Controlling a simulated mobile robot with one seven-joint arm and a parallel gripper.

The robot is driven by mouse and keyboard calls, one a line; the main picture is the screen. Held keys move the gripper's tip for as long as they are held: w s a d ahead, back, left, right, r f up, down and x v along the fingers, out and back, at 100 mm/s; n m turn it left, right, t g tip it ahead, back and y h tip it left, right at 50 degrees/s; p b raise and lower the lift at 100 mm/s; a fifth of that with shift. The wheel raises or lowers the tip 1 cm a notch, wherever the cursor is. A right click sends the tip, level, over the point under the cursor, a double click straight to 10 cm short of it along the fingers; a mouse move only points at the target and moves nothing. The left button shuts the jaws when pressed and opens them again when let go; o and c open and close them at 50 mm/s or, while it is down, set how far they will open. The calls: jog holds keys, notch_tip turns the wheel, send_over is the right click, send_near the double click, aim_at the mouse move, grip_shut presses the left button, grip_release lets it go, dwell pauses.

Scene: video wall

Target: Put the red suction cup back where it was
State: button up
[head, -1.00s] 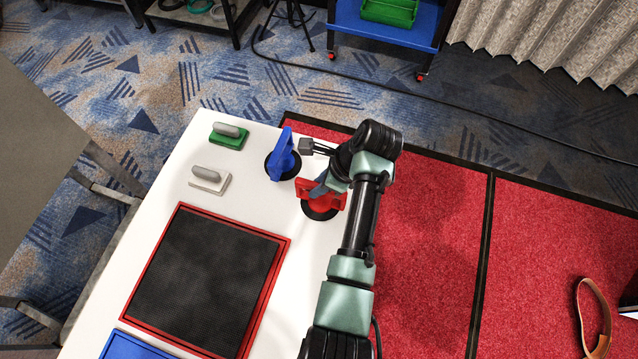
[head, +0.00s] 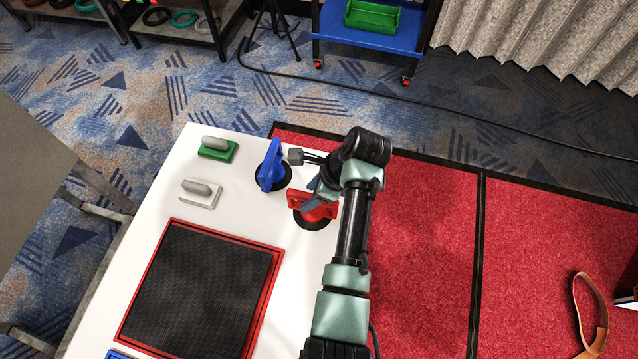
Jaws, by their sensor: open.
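The red suction cup (head: 318,212) stands on the white table (head: 208,279), near its right edge, with its dark round pad down on the surface. My gripper (head: 310,204) is open at the red suction cup's handle, and its fingers partly overlap the handle in the head view. My wrist hides part of the cup, so I cannot tell whether the fingers touch it. A blue suction cup (head: 271,167) stands just to the left and farther back, apart from the red one.
A green float (head: 217,148) and a white float (head: 200,193) lie at the table's left. A red-framed black mesh panel (head: 200,290) covers the table's nearer part. Red carpet (head: 425,240) lies right of the table, with a brown strap (head: 590,315) on it.

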jog(key=v, duration=1.2)
jog(key=w+d+r+n+t+h, duration=0.1)
jog(key=w+r+n+t+h, duration=0.1)
jog(key=w+r+n+t, duration=0.35)
jog(key=w+r+n+t+h, duration=0.1)
jog(key=w+r+n+t, duration=0.15)
jog(key=w+r, duration=0.6)
notch_tip(320, 180, up, 17)
jog(key=s+a+n+t+h, duration=0.1)
jog(key=s+n+t, duration=0.1)
jog(key=n+t, duration=0.3)
jog(key=s+a+r+n+t, duration=0.2)
jog(key=s+r+n+t, duration=0.2)
jog(key=s+r, duration=0.5)
jog(key=s+a+r+n+t, duration=0.2)
jog(key=s+r+t, duration=0.7)
jog(key=r, duration=0.9)
jog(key=n, duration=0.2)
jog(key=shift+a+r+n+p, duration=0.25)
jog(key=shift+n+p, duration=0.05)
jog(key=shift+p, duration=0.05)
